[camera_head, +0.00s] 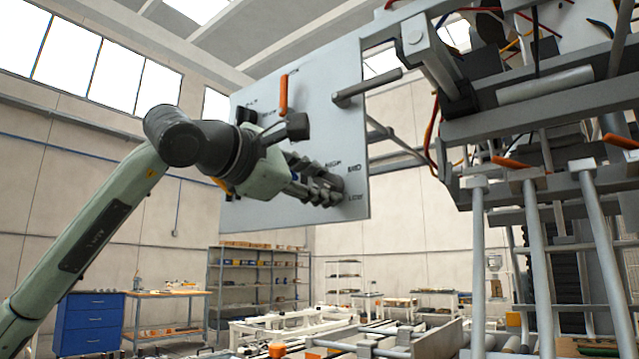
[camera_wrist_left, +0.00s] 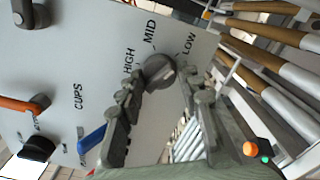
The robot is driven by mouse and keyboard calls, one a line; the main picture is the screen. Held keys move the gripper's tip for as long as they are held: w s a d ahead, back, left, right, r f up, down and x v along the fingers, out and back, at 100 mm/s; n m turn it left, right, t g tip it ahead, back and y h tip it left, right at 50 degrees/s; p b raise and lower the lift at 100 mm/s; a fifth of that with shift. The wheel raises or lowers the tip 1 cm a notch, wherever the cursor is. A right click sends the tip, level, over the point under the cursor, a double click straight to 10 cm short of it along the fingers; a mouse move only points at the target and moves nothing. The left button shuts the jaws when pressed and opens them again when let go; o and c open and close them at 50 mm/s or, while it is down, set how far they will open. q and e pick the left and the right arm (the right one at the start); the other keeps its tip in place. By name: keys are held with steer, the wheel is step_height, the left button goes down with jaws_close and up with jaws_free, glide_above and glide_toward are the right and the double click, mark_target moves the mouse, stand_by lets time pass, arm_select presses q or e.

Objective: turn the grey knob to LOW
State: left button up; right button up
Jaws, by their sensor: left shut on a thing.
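The grey knob (camera_wrist_left: 158,72) is on a pale panel (camera_wrist_left: 55,65), with the labels HIGH, MID and LOW printed around it. In the wrist view MID is above it, HIGH to its left and LOW to its right. Where its pointer stands is hard to tell. My left gripper (camera_wrist_left: 163,88) is shut on the knob, one finger on each side. In the head view my left gripper (camera_head: 325,190) reaches the lower right part of the panel (camera_head: 325,110) and largely hides the knob. My right gripper is in neither view.
The panel also carries an orange handle (camera_head: 283,95), a black knob (camera_wrist_left: 36,148), a blue switch (camera_wrist_left: 92,138) and the word CUPS. A grey rod (camera_head: 367,87) juts out near its right edge. Machine framework and rollers (camera_head: 535,230) fill the right side.

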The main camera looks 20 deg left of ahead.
arm_select(q)
steer(key=o, duration=1.2)
steer(key=shift+c, duration=0.2)
steer(key=v, duration=1.2)
